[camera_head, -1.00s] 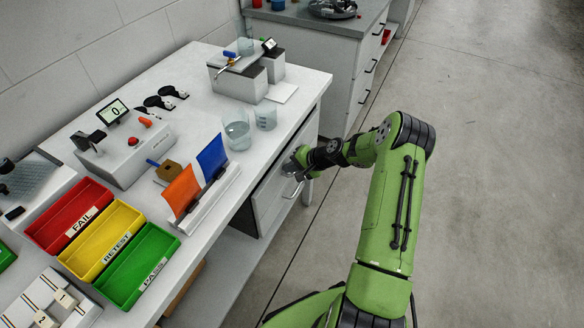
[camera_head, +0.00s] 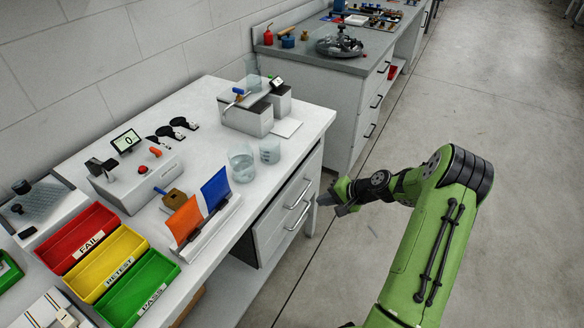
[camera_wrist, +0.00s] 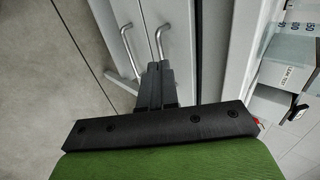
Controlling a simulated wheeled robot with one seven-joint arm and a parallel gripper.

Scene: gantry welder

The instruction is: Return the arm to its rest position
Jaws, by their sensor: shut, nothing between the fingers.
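My gripper (camera_head: 327,200) is at the end of my green arm, to the right of the white bench's drawers, over the floor. In the wrist view my gripper (camera_wrist: 160,68) shows its two dark fingers side by side, shut with nothing between them. The drawers (camera_head: 283,214) have metal bar handles, and both look closed. The handles also show in the wrist view, one (camera_wrist: 130,50) left of the fingers and one (camera_wrist: 160,40) just beyond them. In the head view a gap separates my gripper from the drawer fronts.
The bench top (camera_head: 215,150) carries red (camera_head: 62,238), yellow and green trays, orange and blue flags, glass beakers (camera_head: 242,165) and a test box. A grey-topped cabinet (camera_head: 345,85) stands behind. The floor (camera_head: 500,110) to the right is clear.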

